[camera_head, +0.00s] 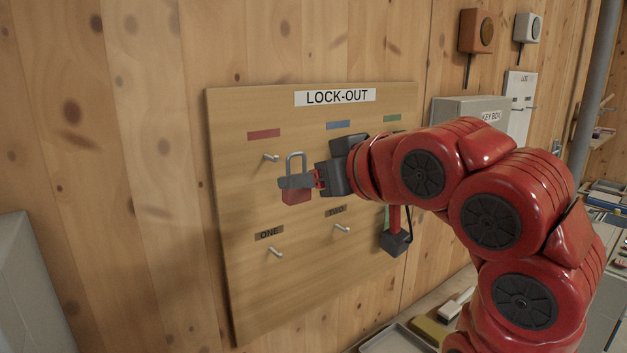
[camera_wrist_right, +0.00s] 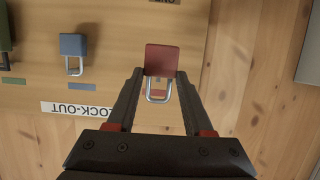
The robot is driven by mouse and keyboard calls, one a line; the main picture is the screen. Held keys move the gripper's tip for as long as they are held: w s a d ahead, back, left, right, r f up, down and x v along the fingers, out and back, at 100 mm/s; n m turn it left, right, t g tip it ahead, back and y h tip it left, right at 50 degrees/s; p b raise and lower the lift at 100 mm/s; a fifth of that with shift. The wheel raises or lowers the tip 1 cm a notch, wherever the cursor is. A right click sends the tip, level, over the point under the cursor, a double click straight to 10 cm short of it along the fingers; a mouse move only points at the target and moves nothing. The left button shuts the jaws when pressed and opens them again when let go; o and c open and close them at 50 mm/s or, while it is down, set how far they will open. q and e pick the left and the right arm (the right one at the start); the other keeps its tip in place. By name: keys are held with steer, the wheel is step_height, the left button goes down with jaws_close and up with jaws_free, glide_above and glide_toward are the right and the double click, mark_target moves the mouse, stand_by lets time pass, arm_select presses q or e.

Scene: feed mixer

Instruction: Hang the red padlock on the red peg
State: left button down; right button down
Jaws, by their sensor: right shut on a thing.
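The red padlock (camera_head: 296,196) has a grey shackle and hangs upright, shackle up, in front of the lock-out board (camera_head: 240,290). My right gripper (camera_head: 297,182) is shut on its body. The wrist view, upside down, shows the red padlock (camera_wrist_right: 162,60) between the fingertips of my right gripper (camera_wrist_right: 160,75). The peg (camera_head: 271,157) under the red label (camera_head: 264,134) is bare metal. In the head view the shackle is right of this peg and looks apart from it; depth is hard to judge. My left gripper is not in view.
A blue padlock (camera_wrist_right: 73,45) hangs on the board, hidden behind my right gripper in the head view. Lower pegs (camera_head: 275,252) marked ONE and TWO are bare. A grey key box (camera_head: 460,108) is at right. A tray (camera_head: 395,340) lies below.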

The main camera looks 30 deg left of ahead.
steer(key=shift+r+b+x, duration=0.25)
steer(key=shift+b+x, duration=0.05)
steer(key=shift+x, duration=0.85)
steer(key=shift+r+b+x, duration=0.2)
steer(key=shift+b+x, duration=0.05)
steer(key=shift+x, duration=1.1)
steer(key=shift+r+b+x, duration=0.2)
steer(key=shift+x, duration=1.15)
steer(key=shift+a, duration=0.15)
steer(key=shift+c, duration=1)
jaws_free()
